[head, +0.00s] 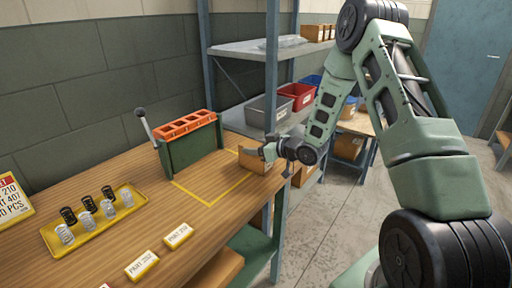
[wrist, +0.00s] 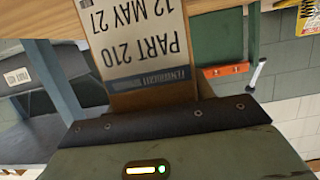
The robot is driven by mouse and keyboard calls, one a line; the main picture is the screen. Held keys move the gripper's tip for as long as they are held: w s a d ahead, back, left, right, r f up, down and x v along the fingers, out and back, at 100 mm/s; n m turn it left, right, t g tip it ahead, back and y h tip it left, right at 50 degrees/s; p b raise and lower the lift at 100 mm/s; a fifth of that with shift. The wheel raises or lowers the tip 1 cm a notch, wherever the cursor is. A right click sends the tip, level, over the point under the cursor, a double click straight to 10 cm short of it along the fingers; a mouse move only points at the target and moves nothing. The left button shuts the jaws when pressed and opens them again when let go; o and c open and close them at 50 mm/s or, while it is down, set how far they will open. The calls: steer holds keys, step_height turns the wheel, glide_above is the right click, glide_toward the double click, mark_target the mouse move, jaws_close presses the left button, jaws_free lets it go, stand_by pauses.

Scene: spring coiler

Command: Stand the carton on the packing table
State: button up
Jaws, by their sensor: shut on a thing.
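The carton (head: 254,161) is a small brown box at the right edge of the wooden bench (head: 150,237), by the far right part of a yellow outlined area. My gripper (head: 272,150) is shut on it from the right. In the wrist view the carton (wrist: 148,92) comes out of the dark jaw edge, its label upside down reading PART 210 and 12 MAY 27. I cannot tell whether its base touches the bench. A low table (head: 366,126) with cartons stands behind at the right; I cannot tell which is the packing table.
A green fixture with an orange top (head: 190,142) and a lever stands left of the carton. A yellow tray (head: 95,228) holds several springs. Signs (head: 178,235) lie along the bench front. Shelves with grey (head: 268,110), red and blue bins stand behind. Grey floor (head: 335,215) is clear at right.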

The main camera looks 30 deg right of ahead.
steer(key=o, duration=1.4)
steer(key=b+v, duration=0.1)
steer(key=v, duration=1.1)
steer(key=s+a+r+n+g+h, duration=0.15)
steer(key=a+g, duration=0.45)
steer(key=a, duration=1.2)
steer(key=s+a+r+g+h, duration=0.1)
steer(key=s+a, duration=0.3)
steer(key=s, duration=0.5)
steer(key=s+a+r+n+g+h, duration=0.1)
steer(key=s+a+g, duration=0.3)
steer(key=s, duration=0.5)
steer(key=s+a+r+n+g+h, duration=0.1)
steer(key=s+a+g, duration=0.1)
steer(key=s+a, duration=0.4)
steer(key=shift+s+r+g, duration=0.1)
steer(key=shift+s+g, duration=0.1)
steer(key=shift+s, duration=0.5)
steer(key=shift+s+r+g, duration=0.15)
steer(key=shift+s+g, duration=0.05)
steer(key=shift+s, duration=0.55)
